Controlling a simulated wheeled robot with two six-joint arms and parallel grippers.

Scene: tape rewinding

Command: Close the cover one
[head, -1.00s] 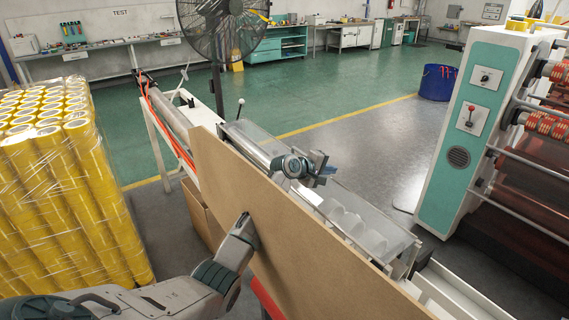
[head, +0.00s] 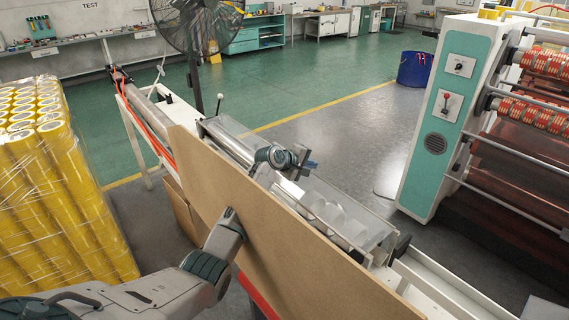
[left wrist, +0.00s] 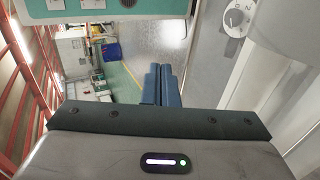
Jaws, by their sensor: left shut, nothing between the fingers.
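The long machine has a trough with several white rolls (head: 335,215). A clear, see-through cover panel (head: 352,203) runs along the trough's far side, beyond the rolls; its exact angle is hard to tell. My left gripper (head: 308,164) is above the machine, just up-left of the rolls, with its arm reaching from behind the brown board. Its blue fingers are together and empty; they also show in the left wrist view (left wrist: 157,85). Contact between the fingers and the cover cannot be made out. My right gripper is not in view.
A tall brown board (head: 270,225) stands along the machine's near side. Wrapped yellow tape rolls (head: 55,180) stand at left. A teal and white machine (head: 440,120) with red rollers is at right. A fan (head: 195,25) stands behind. Open floor lies beyond the machine.

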